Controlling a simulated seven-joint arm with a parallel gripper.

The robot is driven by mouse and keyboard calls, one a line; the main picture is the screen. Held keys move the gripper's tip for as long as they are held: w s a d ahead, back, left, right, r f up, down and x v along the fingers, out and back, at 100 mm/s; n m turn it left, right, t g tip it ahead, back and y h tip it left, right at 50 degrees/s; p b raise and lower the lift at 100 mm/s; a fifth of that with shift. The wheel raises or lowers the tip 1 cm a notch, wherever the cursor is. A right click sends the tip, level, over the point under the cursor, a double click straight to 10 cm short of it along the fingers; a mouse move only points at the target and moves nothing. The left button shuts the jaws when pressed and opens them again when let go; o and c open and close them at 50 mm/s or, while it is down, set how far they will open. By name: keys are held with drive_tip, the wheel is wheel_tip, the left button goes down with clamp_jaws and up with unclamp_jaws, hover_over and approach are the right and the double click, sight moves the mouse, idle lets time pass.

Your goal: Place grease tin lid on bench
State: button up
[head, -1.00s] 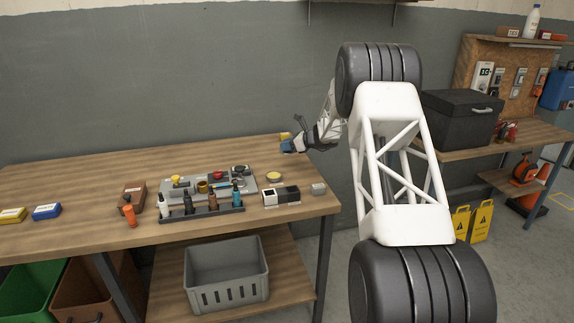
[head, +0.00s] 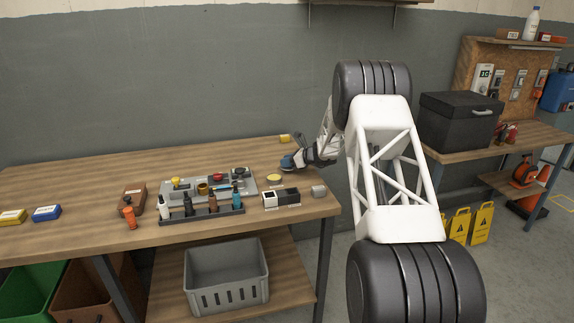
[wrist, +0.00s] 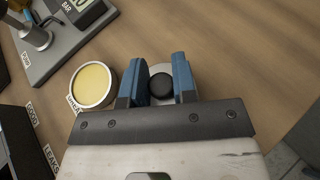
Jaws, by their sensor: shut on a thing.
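My gripper (head: 287,164) is over the right part of the wooden bench (head: 90,183), just behind the grease tin. In the wrist view its two blue fingers (wrist: 157,75) are shut on the black knob of the grease tin lid (wrist: 160,69), a pale grey disc. I cannot tell whether the lid touches the bench. The open grease tin (wrist: 92,85), round with yellow grease inside, stands left of the fingers in the wrist view. It also shows in the head view (head: 274,179). The lid is mostly hidden by the gripper in the head view.
A grey tray of parts (head: 208,186) and a bottle rack (head: 203,216) stand left of the tin. A yellow item (head: 285,138) lies at the back edge.

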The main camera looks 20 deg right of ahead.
drive_tip(key=shift+f, duration=0.7)
drive_tip(key=shift+f, duration=0.1)
drive_tip(key=o, duration=0.9)
drive_tip(key=shift+s+d, duration=0.1)
drive_tip(key=v, duration=1.1)
drive_tip(key=shift+s+d+r, duration=0.15)
drive_tip(key=shift+d+r, duration=0.1)
drive_tip(key=shift+d, duration=0.05)
